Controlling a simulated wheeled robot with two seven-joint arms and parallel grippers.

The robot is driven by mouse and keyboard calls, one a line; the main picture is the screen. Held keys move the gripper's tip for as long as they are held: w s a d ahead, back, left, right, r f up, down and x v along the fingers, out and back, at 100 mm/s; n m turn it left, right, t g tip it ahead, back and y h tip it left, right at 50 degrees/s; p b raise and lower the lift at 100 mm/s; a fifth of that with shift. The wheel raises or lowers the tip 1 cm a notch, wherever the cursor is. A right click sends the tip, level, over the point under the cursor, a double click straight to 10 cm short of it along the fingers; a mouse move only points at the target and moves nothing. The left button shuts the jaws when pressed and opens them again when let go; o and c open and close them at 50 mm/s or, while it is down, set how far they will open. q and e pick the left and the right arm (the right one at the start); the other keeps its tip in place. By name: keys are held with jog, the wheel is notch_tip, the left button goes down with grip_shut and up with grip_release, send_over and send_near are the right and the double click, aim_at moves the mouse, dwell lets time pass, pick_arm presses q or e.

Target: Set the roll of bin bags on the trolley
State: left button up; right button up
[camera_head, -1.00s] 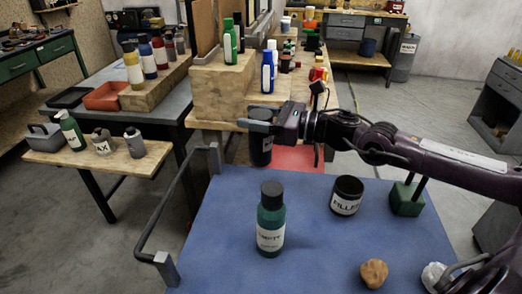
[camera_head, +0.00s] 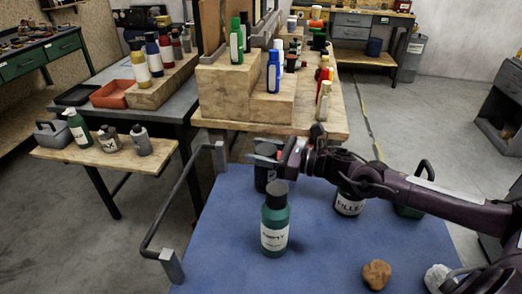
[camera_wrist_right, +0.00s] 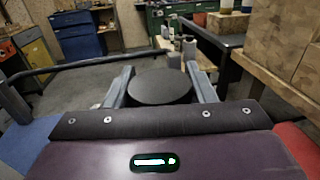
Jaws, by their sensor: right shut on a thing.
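The roll of bin bags (camera_head: 263,181) is a dark upright cylinder with a pale label. My right gripper (camera_head: 264,158) is shut on it near its top. The roll is at the far left part of the trolley's blue top (camera_head: 330,245), behind a green bottle. I cannot tell whether its base touches the surface; the bottle hides part of it. In the right wrist view the roll's round dark top (camera_wrist_right: 160,86) sits between the two grey fingers. My left gripper is not in view.
On the trolley stand the green bottle (camera_head: 275,222), a black filler tin (camera_head: 348,203), a brown lump (camera_head: 376,274) and a green weight-like block (camera_head: 409,211), partly behind my arm. A grey handle rail (camera_head: 170,215) edges the left side. A wooden bench (camera_head: 235,122) stands beyond.

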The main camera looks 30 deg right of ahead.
jog(key=shift+f, duration=0.15)
jog(key=o, duration=1.5)
jog(key=shift+c, duration=0.2)
jog(key=shift+r, duration=0.2)
jog(key=p+v, duration=0.3)
jog(key=v, duration=0.4)
jog(key=shift+s+d, duration=0.2)
